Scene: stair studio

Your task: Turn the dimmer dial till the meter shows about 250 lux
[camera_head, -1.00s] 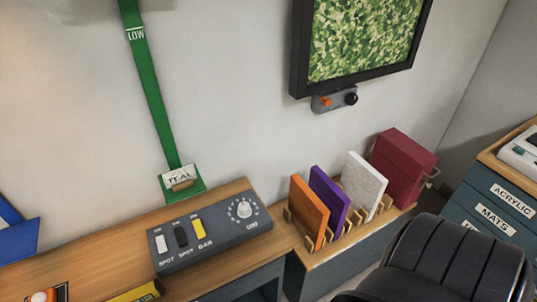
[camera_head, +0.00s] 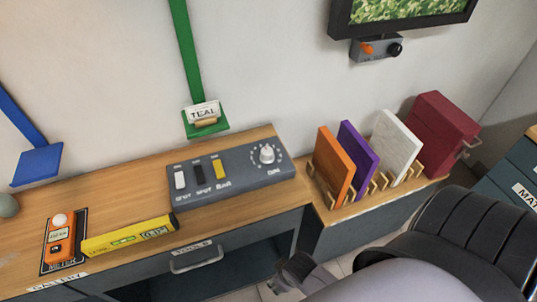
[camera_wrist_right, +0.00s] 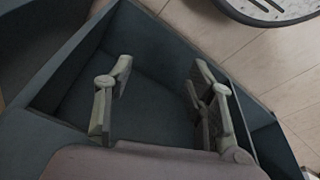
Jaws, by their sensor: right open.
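The dimmer dial (camera_head: 267,153) is a light round knob with a ring of marks, on the right end of a grey control box (camera_head: 232,184) on the wooden bench. White, black and yellow switches sit to its left. The orange meter (camera_head: 60,240) with a white dome lies at the bench's left; its reading is too small to make out. My right gripper (camera_head: 290,272) is low in front of the bench, below and apart from the dial. In the right wrist view its fingers (camera_wrist_right: 160,78) are spread and empty above a dark open compartment. My left gripper is not in view.
A yellow boxy bar (camera_head: 130,236) lies between meter and control box. A rack of coloured panels (camera_head: 335,165) and a red box (camera_head: 440,130) stand right.

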